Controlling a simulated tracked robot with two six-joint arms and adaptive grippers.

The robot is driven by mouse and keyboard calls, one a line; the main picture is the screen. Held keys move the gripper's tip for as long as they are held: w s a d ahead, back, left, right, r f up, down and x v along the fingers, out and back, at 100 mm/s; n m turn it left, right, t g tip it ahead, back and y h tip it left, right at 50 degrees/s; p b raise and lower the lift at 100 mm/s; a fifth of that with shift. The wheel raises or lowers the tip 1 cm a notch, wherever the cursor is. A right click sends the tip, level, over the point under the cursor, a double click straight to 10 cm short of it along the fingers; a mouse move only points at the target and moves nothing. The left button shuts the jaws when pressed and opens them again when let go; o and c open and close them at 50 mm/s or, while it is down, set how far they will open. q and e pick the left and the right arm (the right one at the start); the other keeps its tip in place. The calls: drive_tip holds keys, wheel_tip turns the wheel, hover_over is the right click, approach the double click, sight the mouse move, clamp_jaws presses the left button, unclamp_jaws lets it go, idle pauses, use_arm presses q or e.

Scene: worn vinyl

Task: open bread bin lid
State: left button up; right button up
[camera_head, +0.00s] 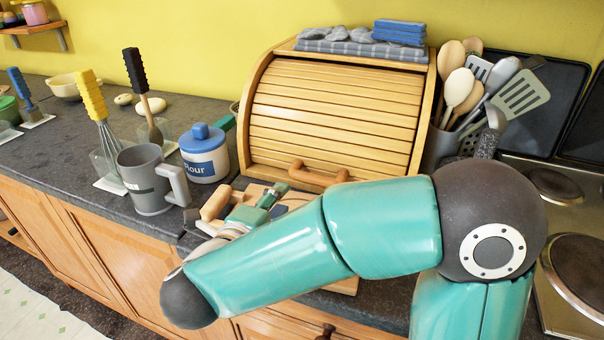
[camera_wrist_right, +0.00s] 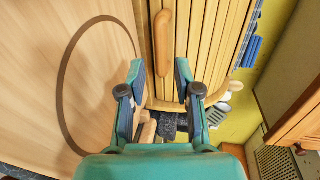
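The wooden bread bin (camera_head: 262,75) stands at the back of the dark counter. Its slatted roll-top lid (camera_head: 333,105) is down. A wooden bar handle (camera_head: 318,175) sits at the lid's lower edge; it also shows in the right wrist view (camera_wrist_right: 162,45), beyond the gap between my fingers. My right gripper (camera_wrist_right: 160,85) is open and empty, its fingers apart from the handle. In the head view the right gripper (camera_head: 268,203) is low in front of the bin, left of the handle, partly hidden by my arm. My left gripper is not in view.
A folded cloth (camera_head: 360,48) and blue sponges (camera_head: 399,32) lie on the bin. A utensil crock (camera_head: 440,145) stands close at its right. A flour jar (camera_head: 205,155) and grey mug (camera_head: 150,180) stand left. A wooden board (camera_wrist_right: 95,80) lies before the bin.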

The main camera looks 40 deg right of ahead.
sight(301, 178)
drive_tip(key=x, duration=1.2)
clamp_jaws()
drive_tip(key=shift+d, duration=0.15)
